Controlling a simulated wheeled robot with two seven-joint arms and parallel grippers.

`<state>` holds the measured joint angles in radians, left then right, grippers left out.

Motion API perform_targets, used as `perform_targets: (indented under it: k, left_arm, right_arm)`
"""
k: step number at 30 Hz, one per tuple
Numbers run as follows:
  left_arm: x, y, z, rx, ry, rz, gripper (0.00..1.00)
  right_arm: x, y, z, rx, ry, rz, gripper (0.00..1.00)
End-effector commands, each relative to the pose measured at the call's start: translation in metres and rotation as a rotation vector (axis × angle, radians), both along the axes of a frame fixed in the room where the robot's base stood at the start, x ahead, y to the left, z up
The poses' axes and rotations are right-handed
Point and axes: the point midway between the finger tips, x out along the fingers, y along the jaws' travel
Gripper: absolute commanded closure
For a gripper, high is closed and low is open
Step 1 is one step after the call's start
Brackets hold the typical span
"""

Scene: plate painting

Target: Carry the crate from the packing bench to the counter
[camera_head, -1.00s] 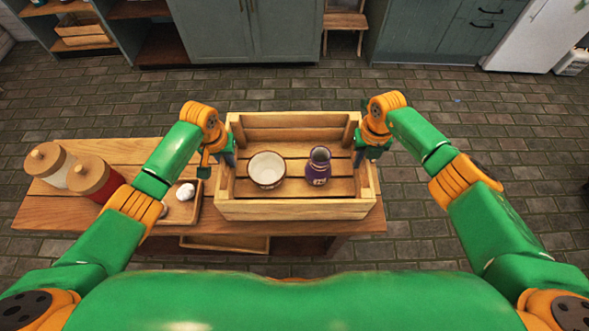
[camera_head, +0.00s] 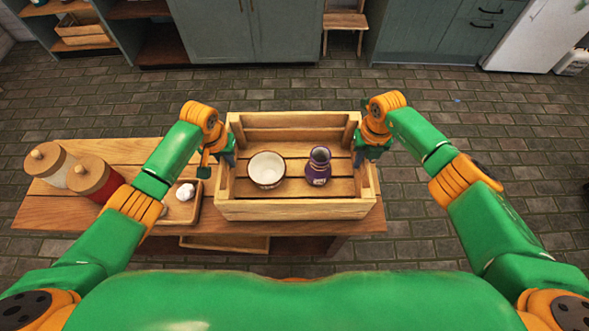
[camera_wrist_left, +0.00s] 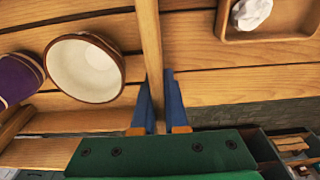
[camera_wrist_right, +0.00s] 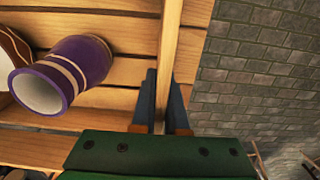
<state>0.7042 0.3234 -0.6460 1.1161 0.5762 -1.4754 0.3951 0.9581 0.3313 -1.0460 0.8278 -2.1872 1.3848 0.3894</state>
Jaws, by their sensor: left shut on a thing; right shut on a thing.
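The wooden slatted crate (camera_head: 295,209) is at the right end of the packing bench (camera_head: 60,211). A white bowl with a brown rim (camera_head: 267,169) and a purple vase (camera_head: 318,168) stand inside it. My left gripper (camera_head: 228,160) is shut on the crate's left wall; the left wrist view shows the blue fingers (camera_wrist_left: 164,100) on both sides of that wall. My right gripper (camera_head: 362,154) is shut on the right wall, with its fingers (camera_wrist_right: 161,103) astride it in the right wrist view. I cannot tell whether the crate's underside touches the bench. The counter cannot be made out with certainty.
Two lidded jars (camera_head: 92,178) stand at the bench's left. A small wooden tray (camera_head: 183,216) with a white crumpled thing (camera_head: 186,191) lies just left of the crate. Brick floor (camera_head: 450,120) is open beyond and to the right. Green cabinets (camera_head: 250,35) and a wooden chair (camera_head: 345,20) stand at the back.

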Motion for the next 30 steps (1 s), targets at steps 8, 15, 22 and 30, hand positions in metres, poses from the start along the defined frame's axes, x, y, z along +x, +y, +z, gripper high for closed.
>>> perform_targets:
  k: [8, 15, 22, 30]
  left_arm:
    - [0.0, 0.001, 0.001, 0.001, -0.001, 0.001, 1.0]
    - [0.0, 0.001, 0.001, 0.002, -0.001, 0.001, 1.0]
    - [0.001, 0.001, 0.005, 0.001, -0.004, 0.001, 1.0]
    - [0.001, 0.001, 0.037, 0.001, -0.003, 0.001, 1.0]
  right_arm:
    - [0.0, 0.0, 0.001, 0.0, -0.001, -0.001, 1.0]
    - [0.001, 0.0, 0.001, 0.0, -0.001, -0.001, 1.0]
    - [0.001, 0.0, 0.005, 0.0, -0.003, -0.001, 1.0]
    - [0.001, 0.0, 0.037, 0.0, -0.003, -0.001, 1.0]
